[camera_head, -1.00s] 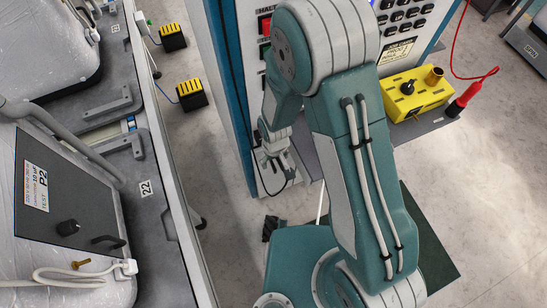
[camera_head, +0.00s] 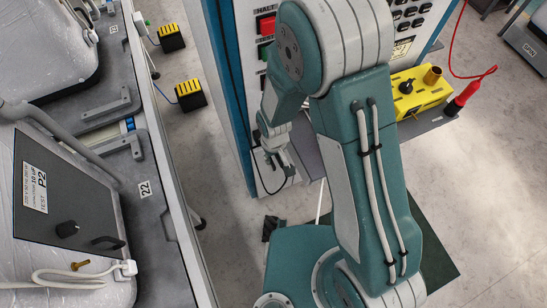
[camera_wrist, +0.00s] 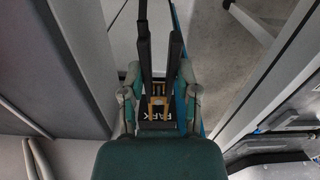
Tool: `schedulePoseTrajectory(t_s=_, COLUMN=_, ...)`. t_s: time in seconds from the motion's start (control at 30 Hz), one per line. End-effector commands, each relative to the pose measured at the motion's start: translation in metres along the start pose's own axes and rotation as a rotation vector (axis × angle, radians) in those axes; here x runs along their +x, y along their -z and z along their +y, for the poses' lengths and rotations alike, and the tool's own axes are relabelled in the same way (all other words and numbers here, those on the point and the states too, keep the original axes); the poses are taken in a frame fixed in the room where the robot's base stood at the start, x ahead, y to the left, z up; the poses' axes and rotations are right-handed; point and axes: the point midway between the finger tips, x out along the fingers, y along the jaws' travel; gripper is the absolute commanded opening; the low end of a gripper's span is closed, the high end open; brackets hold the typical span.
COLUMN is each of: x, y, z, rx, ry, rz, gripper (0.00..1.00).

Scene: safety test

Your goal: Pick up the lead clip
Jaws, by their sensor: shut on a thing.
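My gripper (camera_head: 274,155) is low in front of the white cabinet with a teal edge. In the wrist view its two pale fingers (camera_wrist: 160,76) are close on either side of a dark thing, which I take for the lead clip (camera_wrist: 174,60). It shows two long black arms, with a brass-coloured part low between the fingers. My gripper is shut on it. A label reading PARK lies just below or behind it; I cannot tell whether the clip touches that part. In the head view the clip is too small to make out, and a black cable loops beside the gripper.
A yellow box (camera_head: 421,91) stands on a shelf at right, with a red plug (camera_head: 462,98) on a red lead. Red and green buttons sit on the cabinet (camera_head: 243,90). Grey machines line the left. Two small yellow-black blocks (camera_head: 189,94) stand on the floor between.

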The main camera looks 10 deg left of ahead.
Motion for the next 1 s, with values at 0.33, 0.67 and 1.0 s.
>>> schedulePoseTrajectory(t_s=0.33, x=-0.057, y=-0.022, z=-0.034, rx=-0.005, ry=0.000, rz=0.005, gripper=0.07)
schedulePoseTrajectory(t_s=0.67, x=-0.097, y=-0.064, z=-0.094, rx=-0.007, ry=0.001, rz=0.003, gripper=0.07)
schedulePoseTrajectory(t_s=1.0, x=-0.108, y=-0.084, z=-0.116, rx=-0.001, ry=0.000, rz=0.001, gripper=0.07)
